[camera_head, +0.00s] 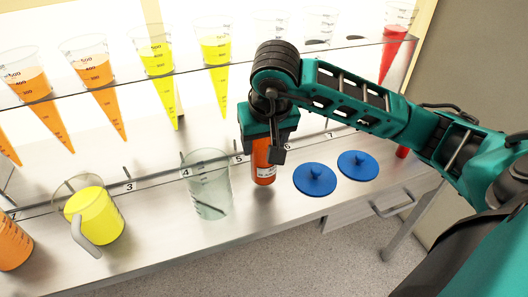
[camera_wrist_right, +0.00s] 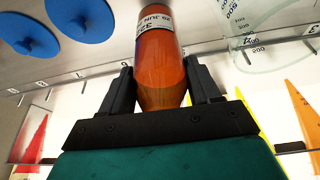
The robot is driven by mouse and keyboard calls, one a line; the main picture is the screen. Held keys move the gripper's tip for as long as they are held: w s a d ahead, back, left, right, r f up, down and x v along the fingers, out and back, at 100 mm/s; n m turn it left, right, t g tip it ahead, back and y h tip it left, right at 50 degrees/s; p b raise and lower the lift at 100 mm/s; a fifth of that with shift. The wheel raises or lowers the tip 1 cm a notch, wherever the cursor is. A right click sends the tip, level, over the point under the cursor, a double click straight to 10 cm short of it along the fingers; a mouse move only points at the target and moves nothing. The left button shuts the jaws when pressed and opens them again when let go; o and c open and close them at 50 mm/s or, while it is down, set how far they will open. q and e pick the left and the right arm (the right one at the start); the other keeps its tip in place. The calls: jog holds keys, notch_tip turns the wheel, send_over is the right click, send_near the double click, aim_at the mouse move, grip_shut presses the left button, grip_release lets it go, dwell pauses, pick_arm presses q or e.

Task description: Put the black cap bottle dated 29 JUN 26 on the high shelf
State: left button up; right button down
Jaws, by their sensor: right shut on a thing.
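An orange bottle (camera_head: 264,172) with a white label is upright at the front of the bench, between a clear beaker and a blue lid. My right gripper (camera_head: 268,140) comes down from above and is shut on its upper part, hiding the cap. In the right wrist view the bottle (camera_wrist_right: 162,70) sits between both fingers (camera_wrist_right: 160,95); its upside-down label seems to read 29 JUN, the rest unclear. I cannot tell whether its base touches the bench. My left gripper is not in view. No high shelf is clearly identifiable.
A clear rack edge (camera_head: 220,66) holds several orange, yellow, clear and red cones above the bench. A clear beaker (camera_head: 209,190) stands left of the bottle, a yellow jug (camera_head: 97,215) further left. Two blue lids (camera_head: 315,180) lie right. A red object (camera_head: 402,152) is partly hidden.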

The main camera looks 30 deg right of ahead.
aim_at(264, 152)
jog(key=shift+f, duration=1.4)
jog(key=shift+f+b, duration=0.15)
jog(key=shift+b, duration=0.2)
jog(key=shift+c, duration=1.2)
grip_release()
